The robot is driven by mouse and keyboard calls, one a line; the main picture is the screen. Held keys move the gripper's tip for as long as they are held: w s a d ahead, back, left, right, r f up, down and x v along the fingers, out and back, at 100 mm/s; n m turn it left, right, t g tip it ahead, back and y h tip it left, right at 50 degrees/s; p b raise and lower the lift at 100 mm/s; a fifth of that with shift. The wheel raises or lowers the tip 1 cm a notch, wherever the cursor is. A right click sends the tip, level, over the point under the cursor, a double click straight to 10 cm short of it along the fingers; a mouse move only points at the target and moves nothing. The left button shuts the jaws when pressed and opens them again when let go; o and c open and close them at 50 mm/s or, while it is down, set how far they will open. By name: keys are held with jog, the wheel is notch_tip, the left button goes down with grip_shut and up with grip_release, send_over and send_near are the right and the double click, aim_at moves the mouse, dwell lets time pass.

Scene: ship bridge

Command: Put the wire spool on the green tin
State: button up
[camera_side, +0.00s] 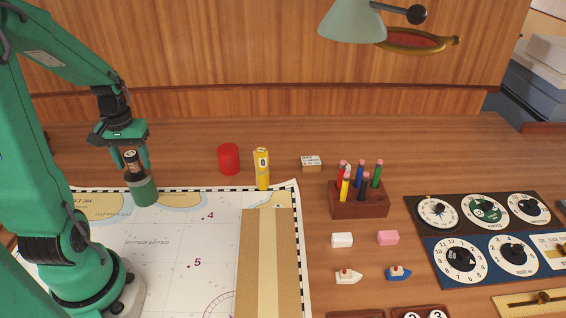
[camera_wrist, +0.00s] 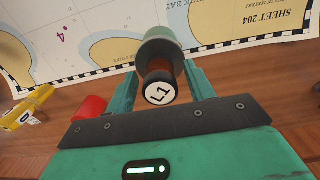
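The wire spool (camera_side: 132,161) has dark reddish windings and a pale end. It is over the green tin (camera_side: 146,192), its lower end at the tin's top, a little left of centre in the side view. In the wrist view the spool's round white end marked L1 (camera_wrist: 160,93) faces me, with the green tin (camera_wrist: 160,45) behind it. My gripper (camera_side: 134,168) has one finger on each side of the spool. Narrow gaps show between the fingers and the spool, so it looks open. The exact contact between spool and tin is hard to see.
A red cylinder (camera_side: 228,159), a yellow torch-like object (camera_side: 262,169) and a small box (camera_side: 311,161) stand to the right. The tin stands on the chart's (camera_side: 180,255) back edge. A pen block (camera_side: 358,201) and dial panels (camera_side: 490,235) are further right.

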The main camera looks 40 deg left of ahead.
aim_at(131, 154)
jog(key=shift+r, duration=0.1)
notch_tip(131, 154, up, 12)
dwell(0.9)
jog(key=shift+d+r, duration=0.1)
dwell(0.4)
jog(key=d+r+m+t, duration=0.1)
jog(key=d+m+t, duration=0.4)
jog(key=d, duration=1.6)
jog(key=w+m, duration=0.1)
jog(key=m, duration=0.3)
jog(key=shift+d+r+t, duration=0.2)
jog(key=shift+r+t, duration=0.1)
